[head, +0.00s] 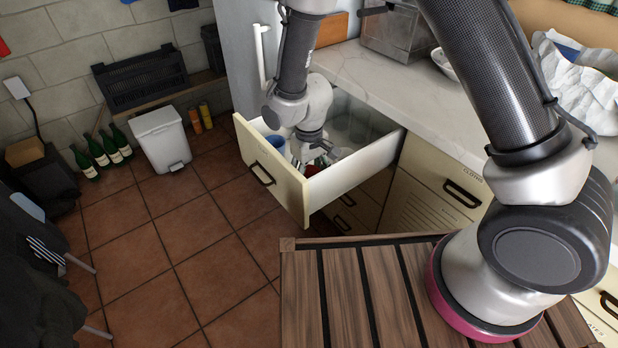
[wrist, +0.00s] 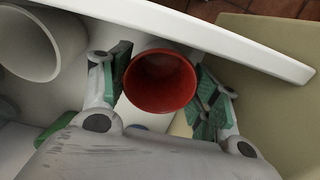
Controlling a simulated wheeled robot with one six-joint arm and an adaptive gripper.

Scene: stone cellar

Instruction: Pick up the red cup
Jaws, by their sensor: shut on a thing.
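The red cup (wrist: 160,84) stands upright in the open drawer, seen from above in the wrist view, with its mouth facing the camera. In the head view only a small red part of it (head: 309,170) shows under my gripper. My gripper (wrist: 163,78) reaches down into the drawer, with its green-padded fingers on both sides of the cup and shut on it. In the head view my gripper (head: 320,153) is inside the drawer near its front corner.
The drawer (head: 360,172) is pulled out, its walls close around my gripper. A white cup (wrist: 28,45) is left of the red cup in the wrist view. A blue cup (head: 275,145) stands near the drawer front.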

